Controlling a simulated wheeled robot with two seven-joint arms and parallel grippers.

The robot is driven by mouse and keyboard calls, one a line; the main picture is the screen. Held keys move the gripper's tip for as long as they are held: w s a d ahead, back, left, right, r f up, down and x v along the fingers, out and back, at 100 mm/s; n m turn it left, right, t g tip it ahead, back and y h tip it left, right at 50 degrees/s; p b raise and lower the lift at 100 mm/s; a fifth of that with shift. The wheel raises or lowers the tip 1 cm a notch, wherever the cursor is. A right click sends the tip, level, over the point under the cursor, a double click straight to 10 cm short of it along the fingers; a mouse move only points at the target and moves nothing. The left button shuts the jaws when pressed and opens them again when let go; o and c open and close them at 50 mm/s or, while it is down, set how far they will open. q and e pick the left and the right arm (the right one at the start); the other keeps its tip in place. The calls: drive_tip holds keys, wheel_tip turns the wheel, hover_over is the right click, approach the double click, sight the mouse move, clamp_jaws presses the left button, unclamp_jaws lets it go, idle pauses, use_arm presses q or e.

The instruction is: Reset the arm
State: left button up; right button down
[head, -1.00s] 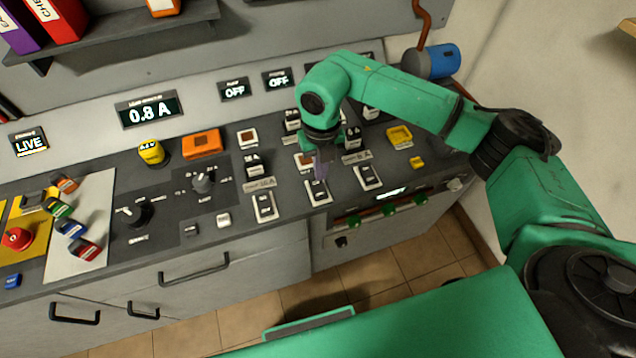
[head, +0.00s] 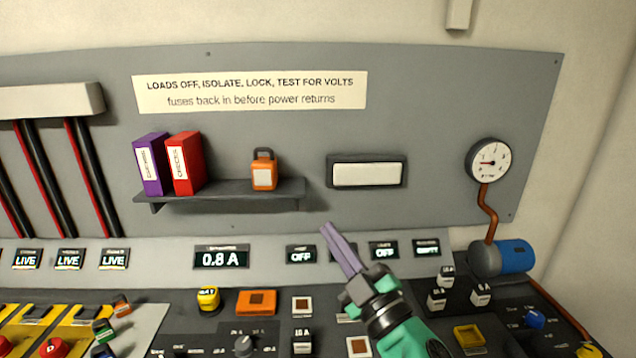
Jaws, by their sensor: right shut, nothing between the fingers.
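My right gripper (head: 340,245) rises from the lower right of the head view, with its green wrist below it. Its slim purple-grey fingers are together and empty, pointing up and to the left. It stands in front of the display strip and hides one of the small displays. My left gripper is not in view.
A console with switches and a yellow tray (head: 469,337) lies below. An orange box (head: 257,302) sits near the display reading 0.8 A (head: 222,258). A shelf (head: 225,193) holds binders and an orange padlock (head: 264,170). A blue cylinder (head: 514,257) is at right.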

drive_tip(key=w+d+f+m+g+h, duration=0.2)
drive_tip(key=d+f+m+h, duration=0.75)
drive_tip(key=d+f, duration=0.25)
drive_tip(key=s+d+f+m+g+h, duration=0.1)
drive_tip(key=s+d+f+g, duration=0.2)
drive_tip(key=f, duration=0.2)
drive_tip(key=s+d+f+m+g+h, duration=0.1)
drive_tip(key=s+d+f+m+g, duration=0.15)
drive_tip(key=f, duration=0.35)
drive_tip(key=s+d+f+g, duration=0.3)
drive_tip(key=s+f+g, duration=0.5)
drive_tip(key=s+f, duration=0.6)
drive_tip(key=s+f+g, duration=0.1)
drive_tip(key=s+f, duration=0.1)
drive_tip(key=f, duration=0.9)
drive_tip(key=s+f, duration=0.3)
drive_tip(key=f, duration=0.8)
drive_tip(key=s+d+f+g, duration=0.1)
drive_tip(key=s+d+f, duration=0.1)
drive_tip(key=s+f, duration=1.1)
drive_tip(key=s, duration=0.2)
drive_tip(key=shift+s+d, duration=0.35)
drive_tip(key=shift+s, duration=0.05)
